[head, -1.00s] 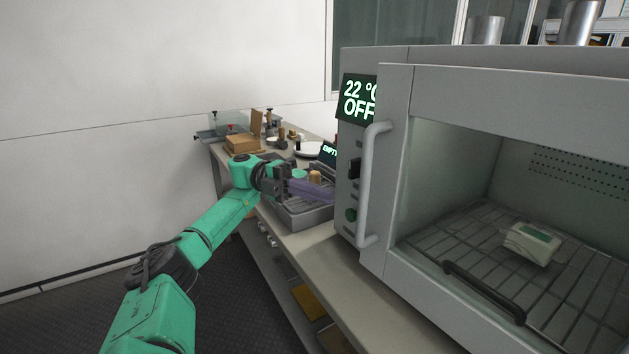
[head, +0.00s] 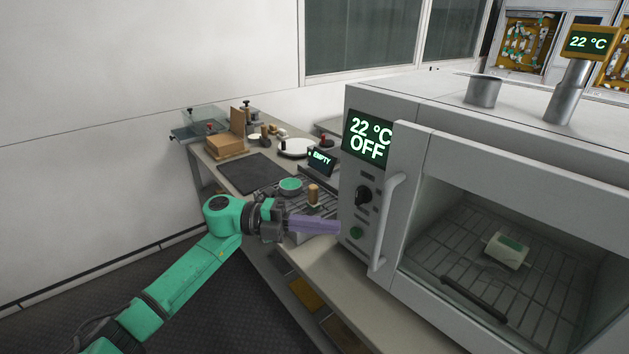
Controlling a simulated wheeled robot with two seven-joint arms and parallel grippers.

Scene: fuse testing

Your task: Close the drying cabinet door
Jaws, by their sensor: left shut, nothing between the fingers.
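The drying cabinet (head: 440,100) is a grey box on the bench at the right, with a display reading 22 °C OFF. Its door (head: 406,170) has a glass pane and a pale vertical handle (head: 387,222) near its left edge. The door lies across the front, flush or nearly so; I cannot tell whether a small gap remains. My left gripper (head: 338,228) is shut and empty. Its purple fingers point right, toward the cabinet's control panel, left of the handle and seemingly apart from it. My right gripper is not in view.
A white item with a green label (head: 507,249) lies on the wire rack behind the glass. Metal cylinders stand on the cabinet top.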

